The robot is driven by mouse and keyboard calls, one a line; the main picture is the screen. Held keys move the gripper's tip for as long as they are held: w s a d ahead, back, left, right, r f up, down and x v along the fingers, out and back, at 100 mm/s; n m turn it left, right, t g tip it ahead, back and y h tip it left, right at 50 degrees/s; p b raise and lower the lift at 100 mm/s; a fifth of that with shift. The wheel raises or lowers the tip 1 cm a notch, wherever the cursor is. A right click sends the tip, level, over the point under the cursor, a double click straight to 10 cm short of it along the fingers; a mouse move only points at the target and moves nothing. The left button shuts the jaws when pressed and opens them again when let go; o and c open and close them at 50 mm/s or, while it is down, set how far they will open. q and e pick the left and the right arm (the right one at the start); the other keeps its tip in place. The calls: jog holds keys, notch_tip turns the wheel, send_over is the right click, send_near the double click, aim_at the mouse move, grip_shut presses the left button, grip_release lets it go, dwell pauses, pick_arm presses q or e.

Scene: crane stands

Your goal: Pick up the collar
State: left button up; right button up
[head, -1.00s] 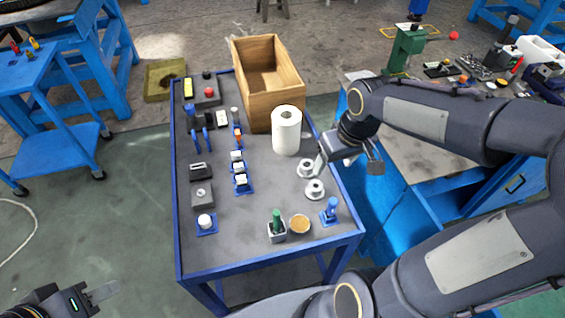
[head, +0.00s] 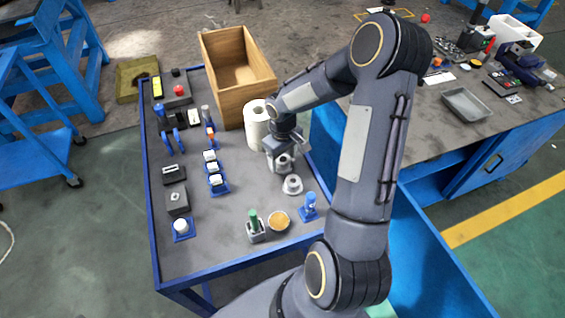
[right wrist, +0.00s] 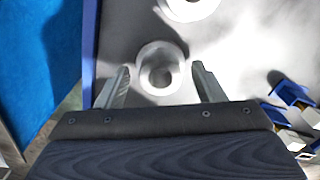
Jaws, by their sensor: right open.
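Two pale grey flanged collars stand near the right edge of the cart. The nearer collar (head: 293,186) is in clear view. The farther collar (head: 283,166) is partly hidden by my right gripper (head: 281,158). In the right wrist view, the farther collar (right wrist: 160,49) shows its round bore between my two open, empty fingers (right wrist: 161,70), one on each side. I cannot tell how far the fingertips are above the cart top. The nearer collar (right wrist: 190,8) is cut off by the top edge there. My left gripper is not in view.
A white paper roll (head: 257,128) and a wooden box (head: 246,102) stand behind the gripper. A blue-handled piece (head: 308,208), a round orange-topped dish (head: 279,221) and a green-handled tool (head: 254,224) stand nearer. Blue racks (head: 216,184) lie left. The cart's middle has free room.

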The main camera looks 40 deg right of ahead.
jog(key=shift+f, duration=0.45)
jog(key=c, duration=1)
jog(key=shift+c, duration=0.2)
jog(key=shift+r, duration=0.2)
